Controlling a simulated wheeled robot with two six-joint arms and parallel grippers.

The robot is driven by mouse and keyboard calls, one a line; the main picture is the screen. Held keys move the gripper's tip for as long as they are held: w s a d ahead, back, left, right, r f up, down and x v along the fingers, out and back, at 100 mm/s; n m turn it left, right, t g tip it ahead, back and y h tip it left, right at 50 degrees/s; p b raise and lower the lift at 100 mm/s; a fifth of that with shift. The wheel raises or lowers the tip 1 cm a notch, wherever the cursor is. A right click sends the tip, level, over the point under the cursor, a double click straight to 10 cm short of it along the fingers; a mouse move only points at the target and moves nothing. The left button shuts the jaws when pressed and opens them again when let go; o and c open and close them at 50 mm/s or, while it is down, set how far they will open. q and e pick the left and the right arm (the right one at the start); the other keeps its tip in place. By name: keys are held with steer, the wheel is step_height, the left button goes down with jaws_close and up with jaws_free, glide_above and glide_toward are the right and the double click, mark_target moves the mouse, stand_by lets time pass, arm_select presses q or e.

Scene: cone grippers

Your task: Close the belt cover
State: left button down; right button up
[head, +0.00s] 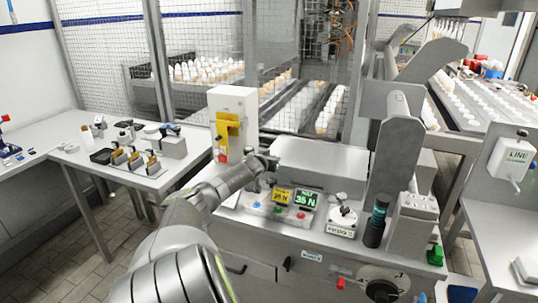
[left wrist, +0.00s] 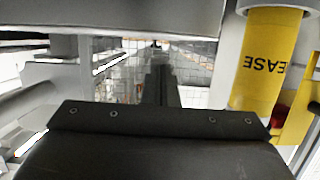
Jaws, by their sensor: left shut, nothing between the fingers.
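A long grey metal box (head: 320,162), seemingly the belt cover, lies across the back of the bench in the head view. I cannot tell whether its top is fully down. My left gripper (head: 266,164) is at the box's left end, right of the white post with the yellow piece. I cannot tell if it touches the box. In the left wrist view, the narrow dark fingers (left wrist: 160,86) are together and empty. A pale panel (left wrist: 130,14) crosses the top of that view; I cannot tell if it is the cover. My right gripper is not in view.
A white post (head: 233,108) with a yellow holder (head: 227,128) stands close left of my gripper. A yellow cylinder (left wrist: 268,60) shows in the left wrist view. Force displays (head: 307,200), a joystick (head: 343,216) and a dark bottle (head: 376,222) stand along the bench front.

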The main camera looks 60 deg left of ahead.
arm_select(q)
steer(key=shift+s+d+f+b, duration=0.1)
steer(key=shift+f+b, duration=0.3)
steer(key=shift+f, duration=0.65)
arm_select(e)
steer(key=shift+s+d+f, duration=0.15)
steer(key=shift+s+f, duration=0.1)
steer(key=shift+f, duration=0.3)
arm_select(q)
steer(key=shift+r, duration=0.1)
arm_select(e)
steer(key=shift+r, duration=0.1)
